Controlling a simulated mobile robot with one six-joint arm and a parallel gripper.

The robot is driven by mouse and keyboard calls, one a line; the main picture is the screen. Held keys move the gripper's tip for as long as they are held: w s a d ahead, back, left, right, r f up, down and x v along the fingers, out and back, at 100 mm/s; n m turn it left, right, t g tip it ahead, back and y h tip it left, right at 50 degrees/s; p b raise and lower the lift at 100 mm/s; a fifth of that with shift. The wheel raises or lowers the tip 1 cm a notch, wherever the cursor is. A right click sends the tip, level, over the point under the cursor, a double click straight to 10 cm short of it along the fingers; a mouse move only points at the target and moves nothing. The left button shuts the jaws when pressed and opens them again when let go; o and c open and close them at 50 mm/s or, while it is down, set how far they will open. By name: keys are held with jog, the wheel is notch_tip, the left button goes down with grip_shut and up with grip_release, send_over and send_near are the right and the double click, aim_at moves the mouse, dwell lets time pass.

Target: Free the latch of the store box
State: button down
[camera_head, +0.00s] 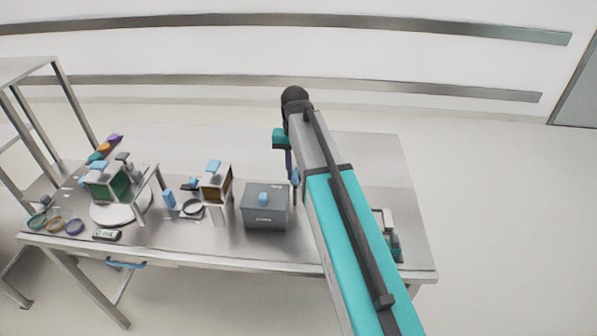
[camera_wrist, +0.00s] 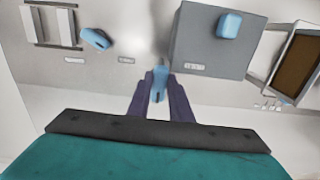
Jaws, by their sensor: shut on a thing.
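The store box (camera_head: 266,218) is a grey box with a blue knob on its lid, standing on the table left of my gripper. In the wrist view the grey box (camera_wrist: 205,48) is at the upper right, with its blue knob (camera_wrist: 229,25) on top. My gripper (camera_wrist: 160,93) has its dark purple fingers closed on a small blue piece (camera_wrist: 159,76), close beside the box. Whether this piece is the latch or joins the box is not clear. In the head view my gripper (camera_head: 291,168) is partly hidden by my arm.
An orange-brown fronted box (camera_head: 215,185) stands left of the store box. A green-fronted box (camera_head: 108,187) on a white round base and several rings (camera_head: 74,227) are farther left. The table's (camera_head: 395,160) back right is clear.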

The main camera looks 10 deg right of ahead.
aim_at(295, 173)
jog(key=shift+w+r, duration=0.15)
jog(key=shift+w, duration=0.05)
jog(key=c, duration=1.7)
grip_release()
jog(key=shift+d, duration=0.1)
jog(key=shift+o, duration=0.6)
jog(key=shift+s, duration=0.1)
notch_tip(295, 173, up, 14)
jog(key=p, duration=0.7)
jog(key=shift+f, duration=0.2)
